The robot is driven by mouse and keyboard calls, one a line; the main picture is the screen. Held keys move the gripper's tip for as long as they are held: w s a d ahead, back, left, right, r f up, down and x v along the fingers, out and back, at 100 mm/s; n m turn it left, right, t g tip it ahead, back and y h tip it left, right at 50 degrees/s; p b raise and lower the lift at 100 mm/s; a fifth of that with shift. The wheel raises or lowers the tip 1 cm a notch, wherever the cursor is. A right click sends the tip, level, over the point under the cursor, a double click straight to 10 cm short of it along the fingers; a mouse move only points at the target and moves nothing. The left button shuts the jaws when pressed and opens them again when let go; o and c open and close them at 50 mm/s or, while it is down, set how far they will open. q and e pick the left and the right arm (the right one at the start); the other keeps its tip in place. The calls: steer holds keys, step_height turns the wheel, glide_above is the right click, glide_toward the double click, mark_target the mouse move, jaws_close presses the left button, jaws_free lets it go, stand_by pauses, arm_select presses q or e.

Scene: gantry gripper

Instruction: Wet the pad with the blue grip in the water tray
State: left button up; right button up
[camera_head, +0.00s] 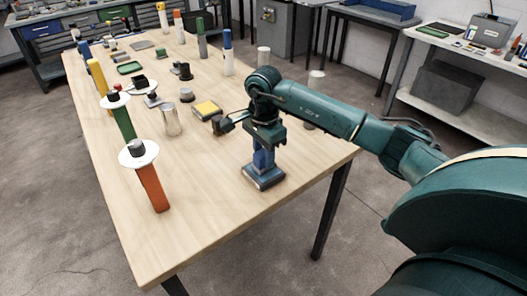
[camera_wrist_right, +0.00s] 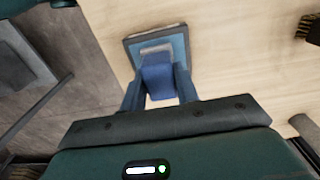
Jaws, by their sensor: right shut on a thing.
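The pad (camera_head: 264,179) is a flat block with a blue grip (camera_head: 262,158) standing up from it, near the table's front right edge. My right gripper (camera_head: 263,150) points down and is shut on the blue grip. In the right wrist view the blue grip (camera_wrist_right: 157,78) sits between the fingers, with the pad (camera_wrist_right: 174,42) beyond it. The pad is at or just above the tabletop; I cannot tell if it touches. A small green tray (camera_head: 130,68) lies far back on the table; I cannot tell if it holds water. My left gripper is not in view.
A yellow-topped block (camera_head: 207,108) and a metal cup (camera_head: 170,119) stand left of my right arm. An orange post with a white disc (camera_head: 152,186) stands at the front left. Other posts and small items fill the table's back. The table's front middle is clear.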

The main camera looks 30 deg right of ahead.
mark_target(263, 153)
stand_by(0.6)
steer(key=shift+f+b, duration=0.5)
stand_by(1.1)
stand_by(0.5)
steer(key=shift+r, duration=0.35)
steer(key=shift+r+p, duration=2.25)
steer(key=shift+r, duration=0.95)
